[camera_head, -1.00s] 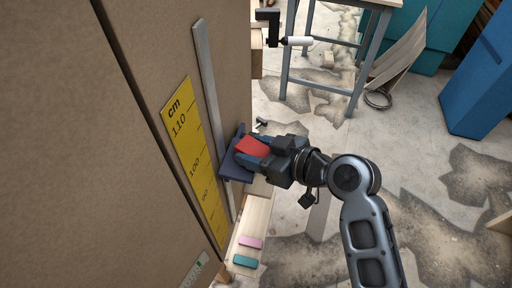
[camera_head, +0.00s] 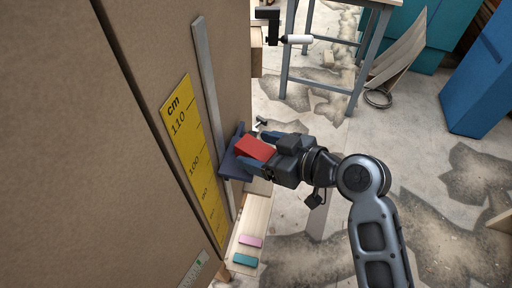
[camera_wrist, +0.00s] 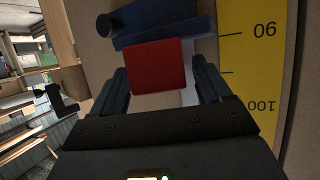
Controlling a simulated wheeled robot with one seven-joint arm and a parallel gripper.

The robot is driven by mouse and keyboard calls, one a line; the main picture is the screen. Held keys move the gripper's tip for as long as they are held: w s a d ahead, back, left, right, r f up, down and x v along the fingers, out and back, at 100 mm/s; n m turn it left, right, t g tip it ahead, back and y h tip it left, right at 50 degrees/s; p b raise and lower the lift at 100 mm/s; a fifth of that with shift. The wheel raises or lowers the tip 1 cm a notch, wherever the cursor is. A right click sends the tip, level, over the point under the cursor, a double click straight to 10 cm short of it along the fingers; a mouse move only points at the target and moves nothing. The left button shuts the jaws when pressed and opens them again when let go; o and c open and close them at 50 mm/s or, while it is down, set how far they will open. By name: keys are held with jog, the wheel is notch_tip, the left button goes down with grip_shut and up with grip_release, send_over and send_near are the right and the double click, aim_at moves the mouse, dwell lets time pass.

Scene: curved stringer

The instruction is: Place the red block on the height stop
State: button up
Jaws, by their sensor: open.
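The red block (camera_head: 255,148) rests on the dark blue height stop (camera_head: 229,166), which sticks out from the wall beside the yellow cm scale (camera_head: 191,150). In the wrist view the red block (camera_wrist: 158,66) lies between my open fingers, with a gap on each side, against the blue stop (camera_wrist: 160,32). My gripper (camera_head: 258,156) is level with the block, its fingers to either side of it. How much of the block's underside is on the stop is hidden.
A metal rail (camera_head: 210,105) runs along the wall above the stop. Below, a wooden shelf (camera_head: 255,215) carries a pink block (camera_head: 250,240) and a teal block (camera_head: 245,261). A metal-legged table (camera_head: 325,55) stands at the back. The floor to the right is open.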

jog(key=b+v, duration=0.1)
jog(key=v, duration=0.9)
jog(key=shift+s+d+r, duration=0.2)
jog(key=s+d+f+m+t+h, duration=0.4)
jog(key=s+d+f+m+h, duration=0.55)
jog(key=s, duration=0.45)
jog(key=s+d+r+t+h, duration=0.1)
jog(key=s+r, duration=0.3)
jog(key=s, duration=0.4)
jog(key=s+d+r+m+t, duration=0.1)
jog(key=s+d+r+t, duration=0.1)
jog(key=s, duration=0.7)
notch_tip(320, 180, up, 2)
jog(key=shift+d+r+h, duration=0.1)
jog(key=shift+d+h, duration=0.25)
jog(key=shift+d, duration=0.15)
jog(key=shift+m, duration=0.25)
